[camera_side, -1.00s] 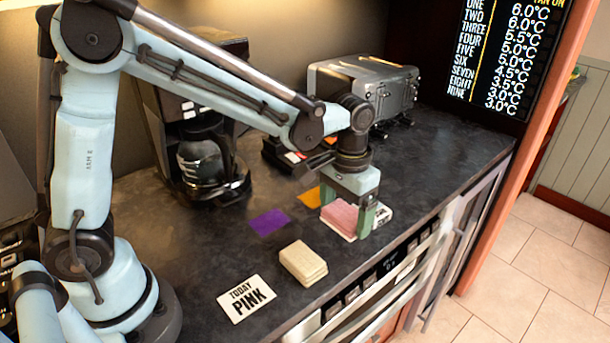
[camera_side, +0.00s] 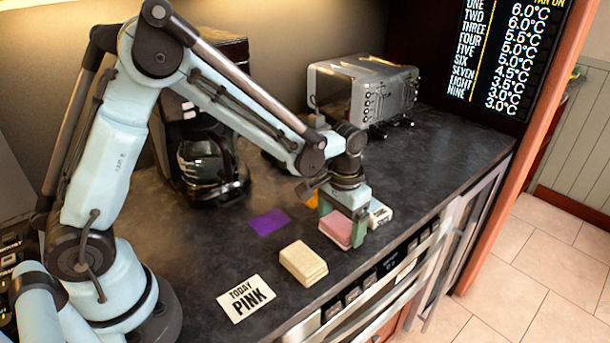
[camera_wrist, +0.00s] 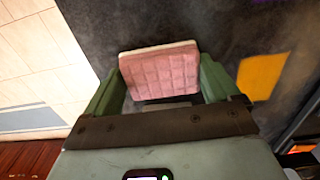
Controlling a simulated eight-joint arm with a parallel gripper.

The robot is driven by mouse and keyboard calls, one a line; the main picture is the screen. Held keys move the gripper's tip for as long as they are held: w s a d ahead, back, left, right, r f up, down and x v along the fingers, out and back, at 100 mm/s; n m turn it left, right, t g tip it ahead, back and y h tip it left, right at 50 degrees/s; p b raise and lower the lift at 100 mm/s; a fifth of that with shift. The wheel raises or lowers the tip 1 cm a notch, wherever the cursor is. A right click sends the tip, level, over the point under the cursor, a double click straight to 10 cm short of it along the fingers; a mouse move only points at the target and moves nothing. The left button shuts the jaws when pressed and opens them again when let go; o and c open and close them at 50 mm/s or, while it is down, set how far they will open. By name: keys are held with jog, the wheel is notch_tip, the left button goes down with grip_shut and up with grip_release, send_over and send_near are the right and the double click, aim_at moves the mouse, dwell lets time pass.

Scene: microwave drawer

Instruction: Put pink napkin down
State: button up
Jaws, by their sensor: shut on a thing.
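The pink napkin (camera_side: 338,229) is a folded, quilted pad. My gripper (camera_side: 343,222) is shut on it, with a green finger at either side. The napkin also shows in the wrist view (camera_wrist: 160,72), between the two fingertips of my gripper (camera_wrist: 163,80). It sits at or just above the dark counter (camera_side: 420,160); I cannot tell if its underside touches. A white card (camera_side: 246,298) reading "TODAY PINK" lies at the front left. A cream folded stack (camera_side: 303,262) lies between that card and my gripper.
A purple square (camera_side: 269,222) and an orange square (camera_side: 313,198) lie on the counter. A small white card (camera_side: 380,213) lies right of my gripper. The counter's front edge is close, above the drawer. A coffee maker (camera_side: 205,165) and a toaster (camera_side: 365,90) stand behind.

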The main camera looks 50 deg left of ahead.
aim_at(341, 224)
jog(key=o, duration=1.1)
jog(key=shift+f, duration=0.1)
notch_tip(341, 224, up, 12)
jog(key=shift+s+a+r+t, duration=0.25)
jog(key=shift+s+a+t, duration=0.85)
jog(key=shift+s, duration=0.95)
jog(key=shift+s+a+r+t, duration=0.25)
jog(key=shift+s+a+t, duration=0.85)
jog(key=shift+s, duration=0.95)
jog(key=shift+s+a+r+t, duration=0.25)
jog(key=shift+s+a+t, duration=0.45)
jog(key=shift+s+t, duration=1.05)
jog(key=shift+s+g, duration=0.25)
jog(key=shift+g, duration=0.1)
